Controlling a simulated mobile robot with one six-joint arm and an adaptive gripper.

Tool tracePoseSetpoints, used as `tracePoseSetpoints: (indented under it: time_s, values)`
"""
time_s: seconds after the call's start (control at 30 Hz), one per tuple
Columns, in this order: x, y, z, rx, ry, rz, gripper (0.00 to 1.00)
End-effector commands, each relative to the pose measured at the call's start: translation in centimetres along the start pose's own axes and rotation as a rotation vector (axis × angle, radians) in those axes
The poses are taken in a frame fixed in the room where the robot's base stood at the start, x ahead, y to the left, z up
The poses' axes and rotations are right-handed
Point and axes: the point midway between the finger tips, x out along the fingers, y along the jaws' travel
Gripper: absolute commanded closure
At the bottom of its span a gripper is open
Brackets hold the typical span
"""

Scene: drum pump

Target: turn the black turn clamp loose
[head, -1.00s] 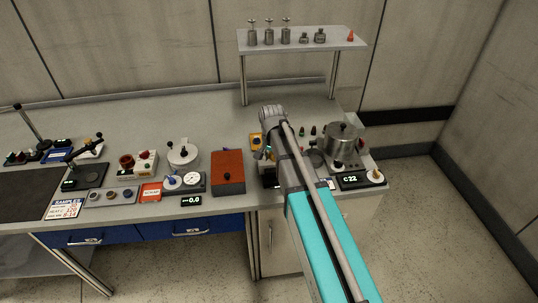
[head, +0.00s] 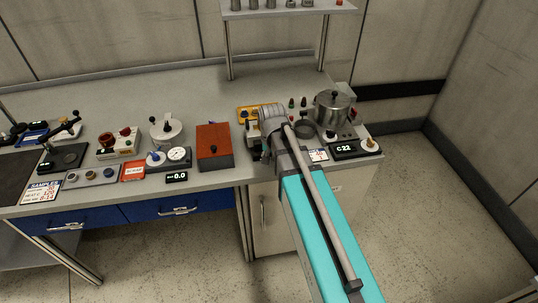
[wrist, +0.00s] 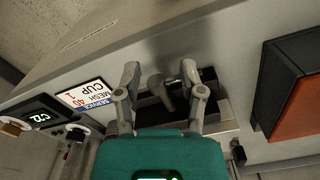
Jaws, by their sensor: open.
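My gripper (wrist: 161,75) is open in the wrist view, its two fingers spread apart. Between them stands a dark rounded handle (wrist: 161,88) on a black block (wrist: 150,112), which looks like the turn clamp. No clear contact between fingers and handle shows. The teal gripper body hides the lower part of the block. In the head view my wrist and forearm cover this spot on the bench, so neither the clamp nor the fingertips can be made out there.
A red-topped box (head: 214,146) stands left of my wrist; its edge shows in the wrist view (wrist: 296,85). A metal pot (head: 331,107) and a C22 display (head: 346,151) stand to the right. A shelf (head: 288,10) rises behind.

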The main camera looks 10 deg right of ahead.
Motion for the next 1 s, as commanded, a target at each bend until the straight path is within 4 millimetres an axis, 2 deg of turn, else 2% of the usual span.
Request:
tracePoseSetpoints:
  time_s: [0.1, 1.0]
  values:
    - [1.4, 0.7, 1.0, -0.028, 0.0, 0.0, 0.49]
    - [8.5, 4.5, 6.8, -0.249, 0.0, 0.0, 0.49]
